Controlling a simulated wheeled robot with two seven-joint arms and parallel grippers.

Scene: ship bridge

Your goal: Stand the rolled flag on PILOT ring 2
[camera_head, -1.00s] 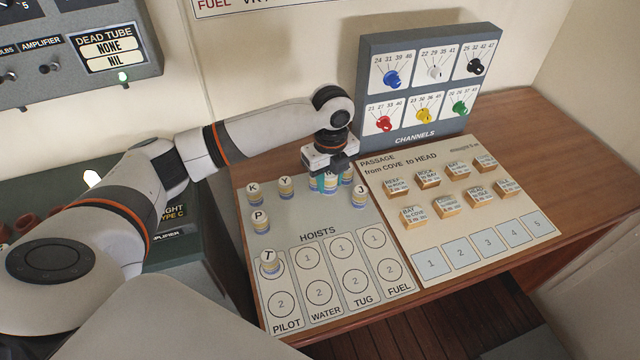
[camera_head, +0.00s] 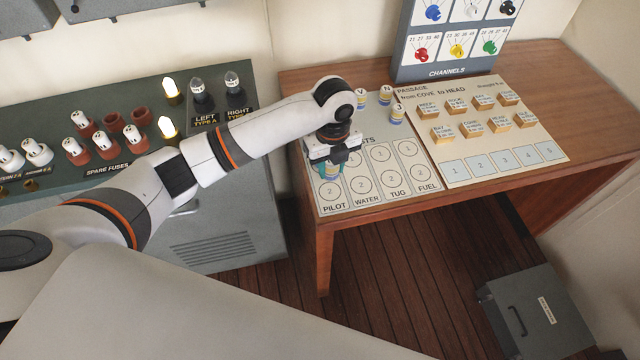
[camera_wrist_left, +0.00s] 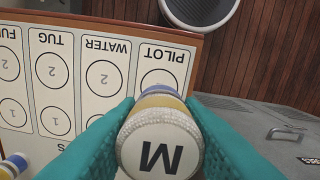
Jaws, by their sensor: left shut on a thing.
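The rolled flag (camera_wrist_left: 157,145) is a short white roll with blue and yellow bands and an M on its top. My left gripper (camera_head: 329,164) is shut on it, with a teal finger on each side. It holds the flag upright at the front of the PILOT lane. PILOT ring 2 (camera_head: 330,191) shows just in front of the flag in the head view. In the wrist view the flag covers part of that ring (camera_wrist_left: 158,77). I cannot tell whether the flag touches the board. My right gripper is not in view.
The hoists board (camera_head: 366,205) lies on a wooden table; its WATER, TUG and FUEL rings look empty. PILOT ring 1 is hidden by my gripper. The passage board (camera_head: 480,130) with wooden blocks lies to the right.

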